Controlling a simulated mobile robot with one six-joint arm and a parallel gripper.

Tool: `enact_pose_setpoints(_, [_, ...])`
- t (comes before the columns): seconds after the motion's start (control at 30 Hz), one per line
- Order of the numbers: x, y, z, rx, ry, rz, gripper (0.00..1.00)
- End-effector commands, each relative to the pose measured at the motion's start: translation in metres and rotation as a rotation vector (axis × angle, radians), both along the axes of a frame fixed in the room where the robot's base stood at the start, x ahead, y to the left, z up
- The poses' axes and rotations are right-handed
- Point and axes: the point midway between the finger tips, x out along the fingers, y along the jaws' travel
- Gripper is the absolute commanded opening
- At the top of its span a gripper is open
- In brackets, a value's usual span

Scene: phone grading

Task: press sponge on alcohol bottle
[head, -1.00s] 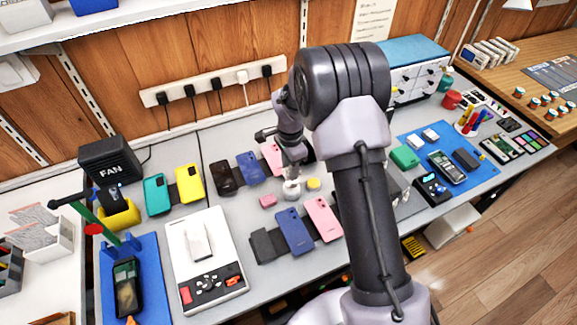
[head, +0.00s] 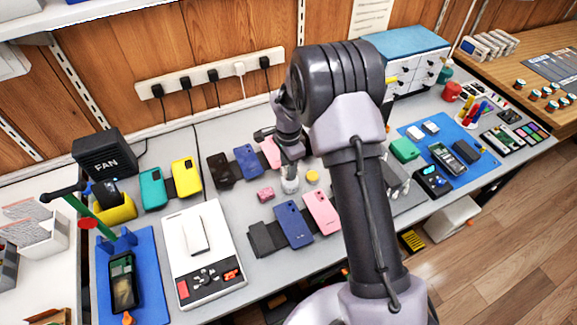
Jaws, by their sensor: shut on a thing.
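My gripper (head: 289,165) points down over the middle of the table, in the head view. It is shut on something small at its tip. I take this to be the sponge, but the fingers and distance hide its outline. A small whitish, clear-sided container (head: 290,184), which looks like the alcohol bottle, stands directly under the gripper. I cannot tell whether the held thing touches its top. A small pink block (head: 265,194) lies to its left on the table. A round yellow item (head: 312,177) lies to its right.
Blue (head: 293,224) and pink (head: 322,212) phones lie in front of the container. Dark and blue (head: 248,161) phones lie behind it. A white device (head: 204,254) stands at left, near a black fan box (head: 104,154). A blue mat (head: 448,150) with phones lies at right.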

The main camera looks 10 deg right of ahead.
Motion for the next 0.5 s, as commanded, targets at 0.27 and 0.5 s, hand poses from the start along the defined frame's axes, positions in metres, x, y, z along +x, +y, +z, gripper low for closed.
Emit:
enact_pose_setpoints(0.27, [0.0, 0.0, -0.0041, 0.0, 0.0, 0.0, 0.0])
enact_pose_setpoints(0.5, [0.0, 0.0, -0.0069, 0.0, 0.0, 0.0, 0.0])
